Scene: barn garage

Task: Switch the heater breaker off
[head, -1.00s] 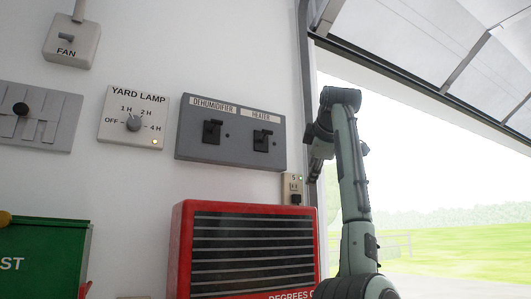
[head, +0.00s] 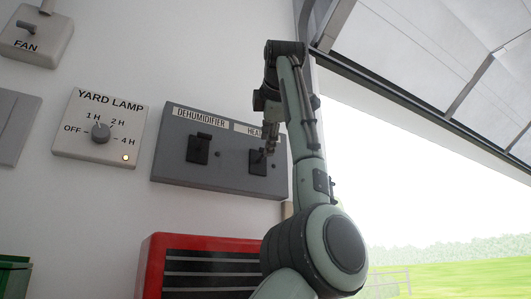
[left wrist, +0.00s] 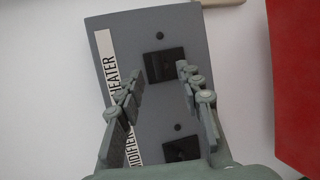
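The heater breaker (head: 257,164) is the right black switch on a grey panel (head: 222,183) on the wall. My left gripper (head: 268,146) is in front of it and hides part of its lever and label. In the left wrist view my left gripper (left wrist: 160,70) is open and empty, its fingers spread to either side of the heater breaker (left wrist: 165,66). I cannot tell whether it touches the lever. The dehumidifier breaker (head: 199,149) is to the left, its lever toward the top. My right gripper is not in view.
A yard lamp dial (head: 101,132) and a fan switch (head: 34,38) are on the wall to the left. A red heater unit (head: 154,260) stands below the panel. An open doorway lies to the right.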

